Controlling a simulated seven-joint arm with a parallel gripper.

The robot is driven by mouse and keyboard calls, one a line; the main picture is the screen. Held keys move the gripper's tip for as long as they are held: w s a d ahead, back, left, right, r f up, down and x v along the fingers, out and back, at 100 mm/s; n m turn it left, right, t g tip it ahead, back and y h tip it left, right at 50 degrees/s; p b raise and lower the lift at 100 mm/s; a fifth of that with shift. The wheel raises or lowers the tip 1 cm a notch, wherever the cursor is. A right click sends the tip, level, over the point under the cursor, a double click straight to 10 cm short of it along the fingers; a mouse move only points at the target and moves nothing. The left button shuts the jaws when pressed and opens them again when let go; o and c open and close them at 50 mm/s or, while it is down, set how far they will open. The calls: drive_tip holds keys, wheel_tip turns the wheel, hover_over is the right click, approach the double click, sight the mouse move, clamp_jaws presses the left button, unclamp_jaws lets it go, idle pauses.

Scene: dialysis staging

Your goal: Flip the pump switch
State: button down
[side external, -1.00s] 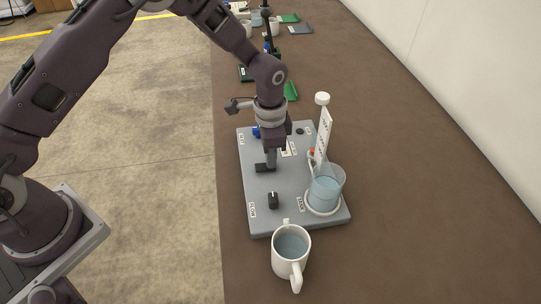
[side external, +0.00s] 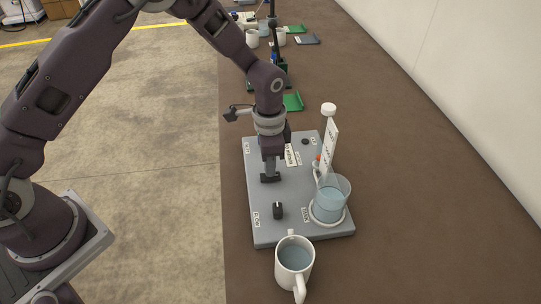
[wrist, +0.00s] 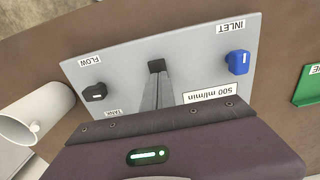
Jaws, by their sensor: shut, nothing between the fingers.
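The pump switch, a small black piece, stands in the middle of a grey panel (side external: 262,229). In the wrist view the black piece (wrist: 156,66) shows just beyond my fingertips. My gripper (side external: 270,172) points down over the panel with its fingers shut together and empty. The fingertips are at or just against the switch; I cannot tell whether they touch. In the side view the fingers partly hide the switch (side external: 270,178), and its tilt is hard to read.
A black FLOW knob (side external: 277,211) and a blue INLET knob (wrist: 238,63) are on the panel. A beaker of water (side external: 329,205) stands on its right side. A white mug (side external: 294,258) stands in front. Green and grey items lie farther back; the bench at right is clear.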

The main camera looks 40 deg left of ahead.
wheel_tip(320, 180, up, 14)
drive_tip(key=shift+f, duration=0.2)
drive_tip(key=f, duration=0.9)
drive_tip(key=w+d+f, duration=0.1)
drive_tip(key=f, duration=0.4)
drive_tip(key=shift+d+f, duration=0.1)
drive_tip(key=shift+f, duration=0.05)
drive_tip(key=shift+f, duration=0.15)
idle(0.4)
drive_tip(key=shift+s+a+r, duration=0.3)
drive_tip(key=shift+s+a, duration=0.2)
drive_tip(key=shift+s, duration=0.05)
